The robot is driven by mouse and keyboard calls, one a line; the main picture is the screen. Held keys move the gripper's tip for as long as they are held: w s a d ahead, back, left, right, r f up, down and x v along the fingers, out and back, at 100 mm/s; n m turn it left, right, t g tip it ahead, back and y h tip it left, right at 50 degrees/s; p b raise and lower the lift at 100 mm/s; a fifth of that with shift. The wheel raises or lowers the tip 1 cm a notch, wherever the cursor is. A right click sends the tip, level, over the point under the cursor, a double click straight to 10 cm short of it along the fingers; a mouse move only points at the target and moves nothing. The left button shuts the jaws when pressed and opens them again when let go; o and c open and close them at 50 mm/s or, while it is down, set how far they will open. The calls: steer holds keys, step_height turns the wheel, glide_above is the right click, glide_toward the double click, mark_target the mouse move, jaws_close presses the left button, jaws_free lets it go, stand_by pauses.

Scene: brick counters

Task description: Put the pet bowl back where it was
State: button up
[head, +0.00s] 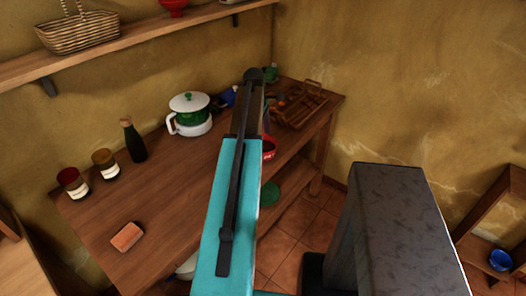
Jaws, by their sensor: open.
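A red bowl with a pale mark on its side (269,148) shows at the right edge of my arm, near the front edge of the wooden counter (185,185). It looks like the pet bowl. Its left part is hidden behind my teal arm link, and I cannot tell whether it rests on the counter or is held. My arm reaches up through the middle of the head view. My gripper's fingers are hidden behind the arm.
The counter holds a green and white pot (190,105), a dark bottle (134,140), two jars (105,163), an orange-brown block (127,237) and a wooden rack (297,103). A green round thing (270,193) is on the lower shelf. A blue bowl (500,260) sits far right.

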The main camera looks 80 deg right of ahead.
mark_target(270, 144)
steer(key=shift+f, duration=0.15)
steer(key=shift+d+f+p, duration=0.15)
steer(key=shift+f+p, duration=0.7)
steer(key=shift+f, duration=0.45)
steer(key=shift+s+f, duration=0.1)
steer(key=shift+f, duration=1.05)
steer(key=shift+c, duration=0.4)
steer(key=c, duration=0.9)
steer(key=shift+c, duration=0.2)
steer(key=shift+r, duration=0.15)
